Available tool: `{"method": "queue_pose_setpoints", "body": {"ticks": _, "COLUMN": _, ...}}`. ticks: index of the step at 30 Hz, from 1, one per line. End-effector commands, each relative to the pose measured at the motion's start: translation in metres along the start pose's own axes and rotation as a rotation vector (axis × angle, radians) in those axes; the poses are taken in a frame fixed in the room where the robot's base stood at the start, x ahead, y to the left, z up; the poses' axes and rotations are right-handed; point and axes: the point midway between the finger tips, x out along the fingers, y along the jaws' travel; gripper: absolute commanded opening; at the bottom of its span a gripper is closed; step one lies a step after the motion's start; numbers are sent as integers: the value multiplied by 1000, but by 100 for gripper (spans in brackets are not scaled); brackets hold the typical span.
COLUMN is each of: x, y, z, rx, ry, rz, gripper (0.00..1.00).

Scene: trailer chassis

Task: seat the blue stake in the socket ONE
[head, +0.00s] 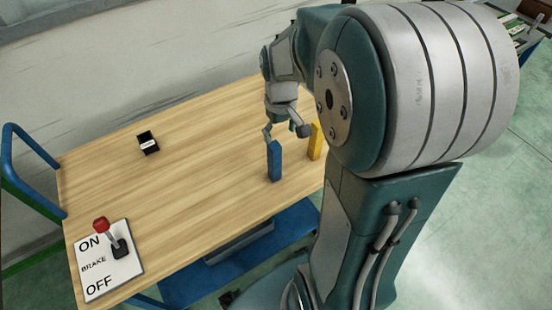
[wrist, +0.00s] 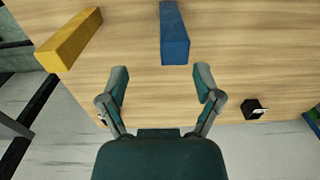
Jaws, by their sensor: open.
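The blue stake (head: 274,160) stands upright on the wooden table, near its front edge. It also shows in the wrist view (wrist: 174,35), beyond my fingertips. My gripper (head: 284,128) is open and empty, just above and behind the blue stake in the head view. In the wrist view my gripper (wrist: 161,71) has its fingers spread, with the stake ahead of the gap and not between them. A black socket block (head: 148,143) with a white label sits at the table's far left; it also shows in the wrist view (wrist: 254,109). I cannot read its label.
A yellow stake (head: 316,140) stands right of the blue one, partly hidden by my arm. The brake lever plate (head: 108,262) with its red knob is at the table's left front corner. A blue rail (head: 35,150) borders the left end. The table (head: 190,180) middle is clear.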

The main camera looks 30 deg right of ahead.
Motion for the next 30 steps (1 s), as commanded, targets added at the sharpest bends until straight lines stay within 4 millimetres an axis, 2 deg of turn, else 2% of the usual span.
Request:
{"method": "queue_pose_setpoints", "body": {"ticks": 5, "x": 14, "y": -5, "z": 0, "rx": -4, "ry": -1, "rz": 3, "gripper": 83}}
{"method": "queue_pose_setpoints", "body": {"ticks": 12, "x": 51, "y": -3, "z": -1, "rx": -2, "ry": -3, "rz": -2, "gripper": 83}}
{"method": "queue_pose_setpoints", "body": {"ticks": 15, "x": 60, "y": -1, "z": -1, "rx": -2, "ry": 0, "rz": -3, "gripper": 83}}
{"method": "queue_pose_setpoints", "body": {"ticks": 23, "x": 62, "y": -4, "z": -2, "rx": -3, "ry": 2, "rz": 1, "gripper": 83}}
{"method": "queue_pose_setpoints", "body": {"ticks": 26, "x": 62, "y": -4, "z": -2, "rx": -3, "ry": 2, "rz": 2, "gripper": 43}}
{"method": "queue_pose_setpoints", "body": {"ticks": 27, "x": 62, "y": -5, "z": -2, "rx": -3, "ry": 2, "rz": 2, "gripper": 25}}
{"method": "queue_pose_setpoints", "body": {"ticks": 28, "x": 62, "y": -4, "z": -2, "rx": -3, "ry": 2, "rz": 2, "gripper": 12}}
{"method": "queue_pose_setpoints", "body": {"ticks": 29, "x": 62, "y": -4, "z": -1, "rx": -3, "ry": 2, "rz": 2, "gripper": 0}}
{"method": "queue_pose_setpoints", "body": {"ticks": 30, "x": 62, "y": -4, "z": -1, "rx": -3, "ry": 1, "rz": 1, "gripper": 0}}
